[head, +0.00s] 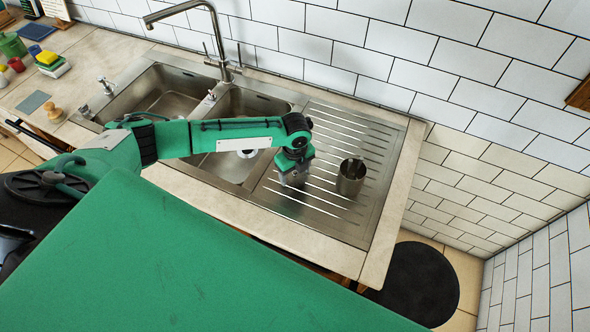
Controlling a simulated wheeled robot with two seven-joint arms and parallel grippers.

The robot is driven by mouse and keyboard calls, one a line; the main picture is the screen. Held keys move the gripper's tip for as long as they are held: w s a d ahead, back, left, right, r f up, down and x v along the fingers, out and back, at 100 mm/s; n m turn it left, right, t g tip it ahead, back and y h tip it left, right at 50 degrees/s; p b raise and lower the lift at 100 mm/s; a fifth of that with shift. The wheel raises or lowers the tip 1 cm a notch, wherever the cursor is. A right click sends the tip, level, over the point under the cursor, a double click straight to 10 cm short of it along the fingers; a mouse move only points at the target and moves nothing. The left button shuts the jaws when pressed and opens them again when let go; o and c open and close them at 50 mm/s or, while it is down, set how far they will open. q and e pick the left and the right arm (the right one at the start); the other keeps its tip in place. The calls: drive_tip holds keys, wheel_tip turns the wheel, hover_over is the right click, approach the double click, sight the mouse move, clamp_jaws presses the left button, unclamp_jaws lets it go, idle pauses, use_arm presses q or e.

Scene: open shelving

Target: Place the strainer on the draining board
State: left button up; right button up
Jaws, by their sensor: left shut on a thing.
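My left gripper (292,178) points down over the left part of the ribbed steel draining board (340,128). It is shut on a small grey thing at its fingertips, which I take to be the strainer; its shape is mostly hidden by the gripper. I cannot tell whether it touches the board. A metal cup (351,177) stands upright on the board, to the right of the gripper and apart from it. My right gripper is not in view.
Left of the board are two sink basins (165,92) with a tall tap (222,62) behind. Sponges (50,62) and small items lie on the far-left counter. A white tiled wall (400,50) closes the back. A black round bin (415,285) stands on the floor at right.

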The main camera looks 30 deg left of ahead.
sight(295, 172)
use_arm(q)
drive_tip(key=shift+f, duration=0.1)
drive_tip(key=o, duration=0.9)
drive_tip(key=shift+o, duration=0.2)
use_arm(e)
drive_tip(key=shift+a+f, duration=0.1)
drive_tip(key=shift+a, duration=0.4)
use_arm(q)
drive_tip(key=shift+r, duration=0.35)
wheel_tip(295, 172, up, 12)
drive_tip(key=b, duration=0.4)
drive_tip(key=shift+f, duration=0.2)
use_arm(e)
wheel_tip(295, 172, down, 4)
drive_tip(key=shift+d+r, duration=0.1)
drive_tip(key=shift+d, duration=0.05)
